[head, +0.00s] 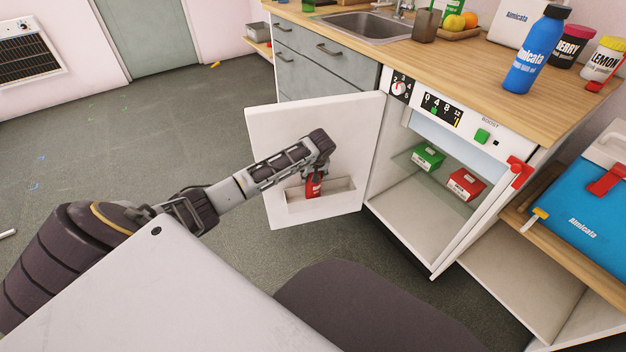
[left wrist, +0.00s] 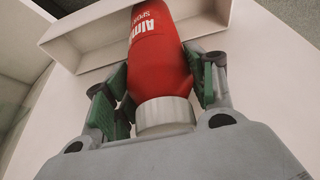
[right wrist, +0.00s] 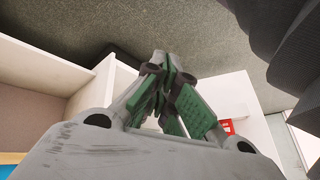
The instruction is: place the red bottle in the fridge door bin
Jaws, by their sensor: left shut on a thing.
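The red bottle (head: 314,187) stands at the white bin (head: 345,192) on the inner side of the open fridge door (head: 280,130). My left gripper (head: 318,152) is above the bin and shut on the bottle. The bottle's base is hidden, so contact with the bin floor cannot be told. My right gripper (right wrist: 168,75) shows only in its wrist view, fingertips together, empty.
The fridge interior holds a green box (head: 428,157) and a red box (head: 466,184) on a shelf. A blue bottle (head: 537,52) stands on the counter (head: 470,60). A blue cooler (head: 590,215) sits at right. The floor left of the door is mostly clear.

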